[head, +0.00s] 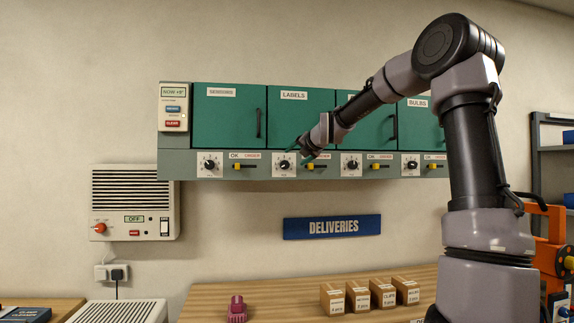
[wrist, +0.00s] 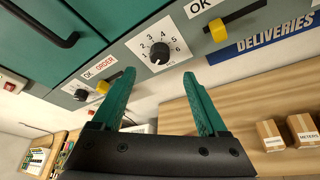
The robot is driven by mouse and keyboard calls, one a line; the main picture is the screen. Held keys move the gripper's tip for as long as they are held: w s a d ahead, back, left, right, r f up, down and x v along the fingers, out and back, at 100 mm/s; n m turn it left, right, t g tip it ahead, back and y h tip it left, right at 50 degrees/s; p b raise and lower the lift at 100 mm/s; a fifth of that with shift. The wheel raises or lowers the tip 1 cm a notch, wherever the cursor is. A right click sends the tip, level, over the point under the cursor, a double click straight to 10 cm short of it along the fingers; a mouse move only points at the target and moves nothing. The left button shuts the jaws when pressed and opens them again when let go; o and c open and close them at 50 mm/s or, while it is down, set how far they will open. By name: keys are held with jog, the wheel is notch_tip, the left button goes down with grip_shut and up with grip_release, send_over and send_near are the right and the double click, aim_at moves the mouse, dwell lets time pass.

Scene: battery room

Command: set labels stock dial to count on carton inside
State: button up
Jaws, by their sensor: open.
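The labels door (head: 293,118) in the green wall cabinet is closed, so any carton inside is hidden. Below it is the labels dial (head: 284,165), a black knob on a white numbered plate. In the wrist view the labels dial (wrist: 160,53) lies just beyond my fingertips, roughly centred between them; its pointer setting is too small to read surely. My gripper (head: 307,157) is at the cabinet's lower strip beside this dial. Its two green fingers (wrist: 159,77) are open and empty, and seem apart from the knob.
A yellow order slider (wrist: 218,31) sits right of the dial. The sensors door handle (wrist: 45,28) juts out at left. Other dials line the strip. A DELIVERIES sign (head: 332,227) hangs below, over a wooden table with small cartons (head: 358,296) and a pink object (head: 237,309).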

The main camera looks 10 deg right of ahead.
aim_at(286, 164)
jog(key=shift+x, duration=4.45)
jog(key=shift+s, duration=0.1)
grip_shut()
jog(key=shift+f, duration=0.1)
